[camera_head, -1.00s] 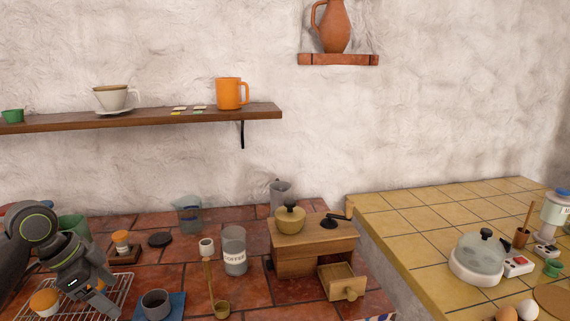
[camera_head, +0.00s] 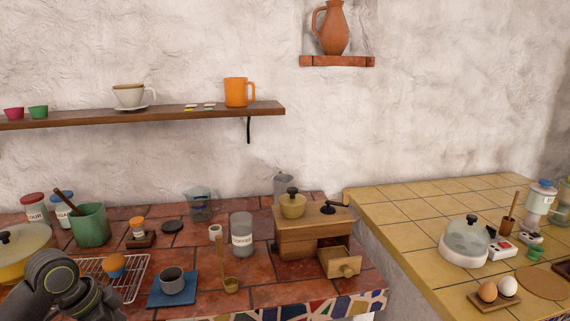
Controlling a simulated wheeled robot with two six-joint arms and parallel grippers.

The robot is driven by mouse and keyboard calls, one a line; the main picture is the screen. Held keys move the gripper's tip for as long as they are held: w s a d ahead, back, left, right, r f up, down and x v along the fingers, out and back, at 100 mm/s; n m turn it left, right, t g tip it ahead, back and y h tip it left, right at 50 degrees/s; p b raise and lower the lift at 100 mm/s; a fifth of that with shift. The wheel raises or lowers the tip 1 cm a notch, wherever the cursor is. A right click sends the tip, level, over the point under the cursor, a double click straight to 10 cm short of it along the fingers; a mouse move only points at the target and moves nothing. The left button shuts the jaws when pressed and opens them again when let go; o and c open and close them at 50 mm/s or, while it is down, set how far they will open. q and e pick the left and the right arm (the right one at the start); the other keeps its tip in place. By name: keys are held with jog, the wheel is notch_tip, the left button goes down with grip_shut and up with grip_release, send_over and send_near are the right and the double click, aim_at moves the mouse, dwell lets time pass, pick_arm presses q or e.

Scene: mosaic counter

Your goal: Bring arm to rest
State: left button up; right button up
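My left arm (camera_head: 62,285) is low at the left, in front of the wire rack (camera_head: 138,278). The fingertips of my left gripper are hidden or below the picture edge, so I cannot tell whether it is open. My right arm is not in view. An orange-topped round thing (camera_head: 113,265) sits on the rack beside my arm. A dark grey cup (camera_head: 172,281) stands on a blue mat (camera_head: 187,295) to the right of the rack.
A wooden grinder (camera_head: 298,236) with an open drawer (camera_head: 340,262), a coffee jar (camera_head: 241,229) and a wooden-handled scoop (camera_head: 230,284) stand on the red tiles. A green pot (camera_head: 91,226) and yellow pan (camera_head: 22,258) are at left. The yellow counter holds eggs (camera_head: 488,291).

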pick_arm(q)
jog(key=s+d+f+n+y, duration=0.1)
jog(key=s+d+f+n, duration=0.1)
jog(key=s+f, duration=0.45)
jog(key=s+d+f+n+y, duration=0.1)
jog(key=s+d+f+n, duration=0.2)
jog(key=s+f, duration=0.4)
jog(key=s+f+n+t+y, duration=0.1)
jog(key=s+f+n, duration=0.15)
jog(key=s, duration=0.35)
jog(key=s+f+n+y, duration=0.1)
jog(key=s+n+y, duration=0.15)
jog(key=s, duration=0.35)
notch_tip(320, 180, down, 23)
jog(key=a+g+h, duration=0.1)
jog(key=a, duration=0.1)
jog(key=s+d+f+g, duration=0.1)
jog(key=s+f, duration=1.4)
jog(key=f, duration=0.1)
jog(key=shift+s+d+f, duration=0.15)
jog(key=shift+s+f, duration=0.05)
jog(key=shift+f, duration=0.2)
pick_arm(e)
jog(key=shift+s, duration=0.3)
pick_arm(q)
jog(key=shift+h, duration=0.25)
